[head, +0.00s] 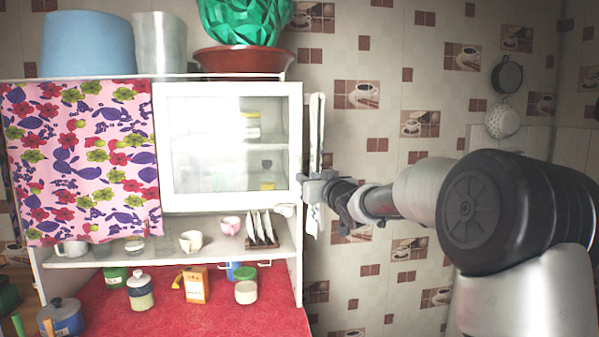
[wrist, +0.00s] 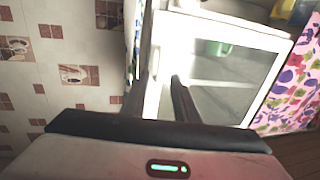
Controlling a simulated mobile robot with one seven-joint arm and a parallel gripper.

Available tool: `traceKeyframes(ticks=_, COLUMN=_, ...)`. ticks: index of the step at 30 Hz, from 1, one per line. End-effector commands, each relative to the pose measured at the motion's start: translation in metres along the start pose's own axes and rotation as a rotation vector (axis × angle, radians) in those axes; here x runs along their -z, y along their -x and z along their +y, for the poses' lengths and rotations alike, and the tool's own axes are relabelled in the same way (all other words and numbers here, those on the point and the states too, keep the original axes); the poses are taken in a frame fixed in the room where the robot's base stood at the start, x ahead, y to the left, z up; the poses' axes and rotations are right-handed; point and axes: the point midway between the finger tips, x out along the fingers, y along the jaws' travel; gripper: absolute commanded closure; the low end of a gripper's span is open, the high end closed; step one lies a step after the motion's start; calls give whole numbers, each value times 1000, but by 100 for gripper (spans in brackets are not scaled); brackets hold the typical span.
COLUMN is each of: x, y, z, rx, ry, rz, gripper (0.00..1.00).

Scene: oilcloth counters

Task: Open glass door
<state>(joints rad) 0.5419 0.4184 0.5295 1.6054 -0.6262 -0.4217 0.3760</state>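The glass door (head: 230,203) has a white frame and a clear pane, in the upper right part of the white cabinet. It looks shut or nearly shut. Shelves with a few jars show through the pane. My gripper (head: 308,187) is at the door's lower right edge, beside the cabinet's right side. In the wrist view the door frame (wrist: 225,29) fills the right half. The two dark fingers (wrist: 163,88) stand apart, with white frame edge showing between them. Contact with the door is not clear. No separate handle can be made out.
A flowered curtain (head: 80,160) covers the cabinet's left part. Cups and a plate rack (head: 262,243) stand on the open shelf below the door. Jars stand on the red counter (head: 210,318). A towel (head: 316,130) hangs beside the cabinet.

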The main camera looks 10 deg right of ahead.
Motion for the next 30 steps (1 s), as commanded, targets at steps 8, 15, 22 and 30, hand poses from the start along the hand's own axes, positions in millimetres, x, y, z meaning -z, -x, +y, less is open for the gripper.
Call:
traceKeyframes(ticks=8, x=1, y=-56, z=0, rx=1, ry=-1, rz=0, gripper=72)
traceKeyframes(ticks=15, x=1, y=-77, z=0, rx=0, ry=1, rz=1, gripper=72)
traceKeyframes(ticks=22, x=0, y=-79, z=0, rx=0, ry=2, rz=1, gripper=72)
traceKeyframes(ticks=30, x=0, y=-79, z=0, rx=-1, ry=2, rz=1, gripper=100)
